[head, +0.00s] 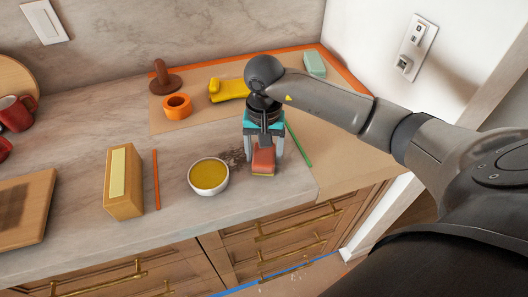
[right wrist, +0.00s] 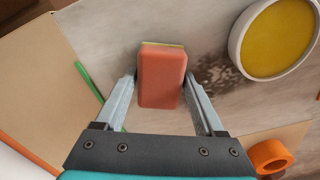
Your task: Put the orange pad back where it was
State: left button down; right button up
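The orange pad (head: 263,161) is a red-orange block with a thin yellow layer, at the counter's front, right of a dark smudge. It also shows between the fingers in the right wrist view (right wrist: 162,78). My right gripper (head: 264,152) points down over it, with one finger on each side of the pad. In the right wrist view the fingertips (right wrist: 161,77) lie against its sides, so the gripper looks shut on it. I cannot tell whether the pad touches the counter. My left gripper is not in view.
A bowl of yellow contents (head: 209,175) stands left of the pad and a green stick (head: 299,145) lies right. Behind are an orange ring (head: 177,106), a brown plunger-like thing (head: 164,80), a yellow item (head: 229,90) and a mint block (head: 314,64). A box (head: 123,182) stands left.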

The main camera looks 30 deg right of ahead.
aim_at(264, 153)
jog(key=o, duration=0.3)
jog(key=shift+r, duration=0.15)
notch_tip(264, 153, up, 12)
jog(key=shift+p, duration=0.4)
dwell(0.5)
